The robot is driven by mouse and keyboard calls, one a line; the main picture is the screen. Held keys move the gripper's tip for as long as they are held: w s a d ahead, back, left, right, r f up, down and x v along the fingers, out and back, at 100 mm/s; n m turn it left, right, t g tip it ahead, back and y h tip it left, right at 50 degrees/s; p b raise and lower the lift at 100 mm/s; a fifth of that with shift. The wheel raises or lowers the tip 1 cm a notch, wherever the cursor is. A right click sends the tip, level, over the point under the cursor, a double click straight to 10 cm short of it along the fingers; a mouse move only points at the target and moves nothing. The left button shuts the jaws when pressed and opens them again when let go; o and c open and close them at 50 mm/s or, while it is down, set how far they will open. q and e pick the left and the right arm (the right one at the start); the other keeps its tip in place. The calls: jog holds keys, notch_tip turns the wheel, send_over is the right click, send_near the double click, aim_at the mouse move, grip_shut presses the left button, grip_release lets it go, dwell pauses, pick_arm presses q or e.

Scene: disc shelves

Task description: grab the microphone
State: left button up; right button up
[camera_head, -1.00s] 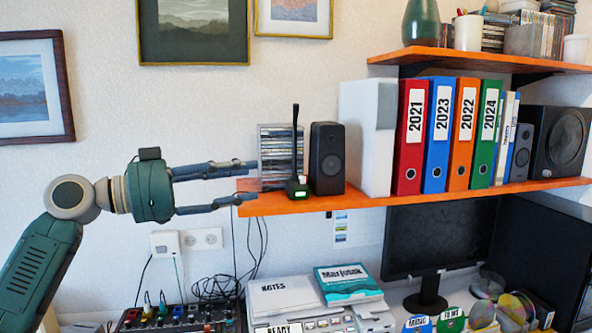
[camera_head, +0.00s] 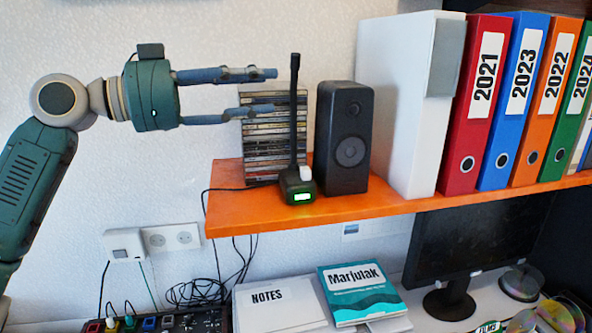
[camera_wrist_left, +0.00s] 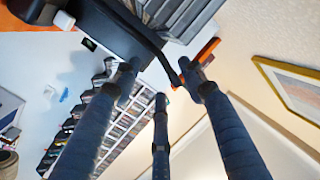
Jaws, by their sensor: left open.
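The microphone (camera_head: 294,120) is black, with a thin upright stem on a small base with a lit green display. It stands on the orange shelf (camera_head: 240,214) near its left end. My left gripper (camera_head: 275,92) is open and empty, just left of the stem at its upper half in the head view. One finger is higher than the other, and the tips point right. In the left wrist view, a dark thin stem (camera_wrist_left: 150,38) runs down towards the fingertips of the open left gripper (camera_wrist_left: 170,82). I cannot tell whether they touch. My right gripper is not in view.
A black speaker (camera_head: 343,140) stands close right of the microphone. A stack of disc cases (camera_head: 262,150) is behind and left of it. A white box file (camera_head: 400,100) and coloured binders (camera_head: 475,105) stand further right.

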aim_at(292, 83)
pick_arm(q)
jog(key=p+x, duration=0.1)
jog(key=x, duration=0.2)
jog(key=p+x, duration=0.2)
jog(key=x, duration=0.2)
jog(key=shift+r, duration=0.25)
jog(key=shift+d, duration=0.2)
jog(key=shift+f, duration=0.15)
jog(key=shift+a, duration=0.15)
grip_shut()
